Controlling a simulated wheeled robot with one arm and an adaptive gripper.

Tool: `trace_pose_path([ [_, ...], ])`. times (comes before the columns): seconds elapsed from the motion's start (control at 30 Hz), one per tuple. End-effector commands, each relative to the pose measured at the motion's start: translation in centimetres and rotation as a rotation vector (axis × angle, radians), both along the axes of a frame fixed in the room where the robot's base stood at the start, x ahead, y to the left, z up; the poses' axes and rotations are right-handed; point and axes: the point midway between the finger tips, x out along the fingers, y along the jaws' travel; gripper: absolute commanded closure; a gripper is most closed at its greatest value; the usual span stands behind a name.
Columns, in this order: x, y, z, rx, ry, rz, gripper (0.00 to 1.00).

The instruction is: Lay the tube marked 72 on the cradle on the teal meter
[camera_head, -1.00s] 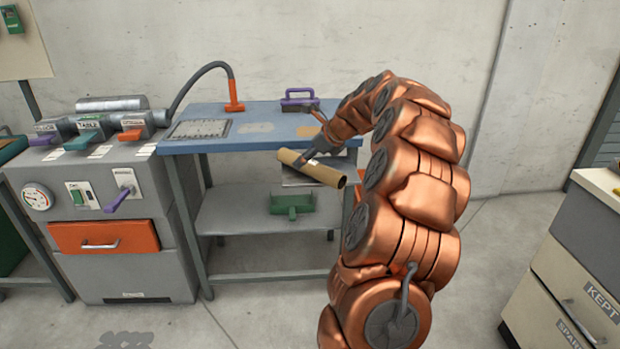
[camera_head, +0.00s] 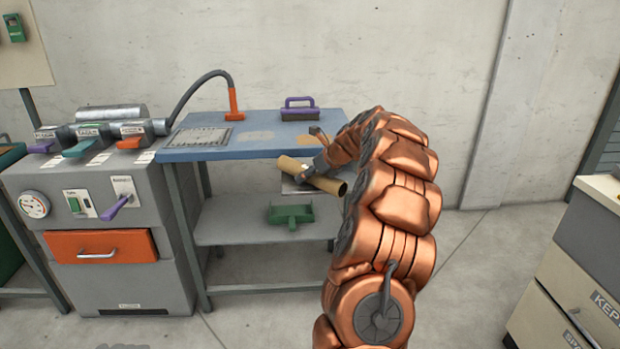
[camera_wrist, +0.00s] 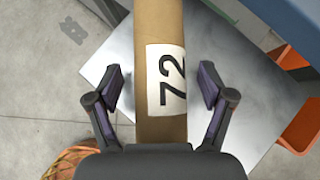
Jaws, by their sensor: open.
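The brown cardboard tube (camera_head: 328,184) lies slanted at the front right of the blue workbench, below its top. In the wrist view the tube (camera_wrist: 160,25) carries a white label with a black 72. My gripper (camera_wrist: 160,86) is open, with one finger on each side of the tube at the label and a gap on both sides. In the head view my gripper (camera_head: 309,171) is over the tube's middle and partly hides it. A shiny metal plate (camera_wrist: 112,62) is beneath the tube.
The blue workbench (camera_head: 185,153) holds a purple-handled block (camera_head: 299,112) and an orange-based hose (camera_head: 233,100). A green dustpan-like thing (camera_head: 291,215) is on its lower shelf. A grey machine (camera_head: 130,190) with levers stands left, and a drawer cabinet (camera_head: 575,275) right.

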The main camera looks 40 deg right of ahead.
Motion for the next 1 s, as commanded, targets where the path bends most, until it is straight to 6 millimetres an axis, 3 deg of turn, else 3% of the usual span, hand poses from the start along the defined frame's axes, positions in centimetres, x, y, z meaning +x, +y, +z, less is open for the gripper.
trace_pose_path([
  [0.27, 0.41, 0.04, -0.27, -0.001, -0.001, 0.000, 0.19],
  [0.8, 0.37, 0.04, -0.26, -0.001, -0.001, 0.001, 0.75],
  [1.0, 0.38, 0.05, -0.26, -0.001, -0.001, 0.001, 0.91],
])
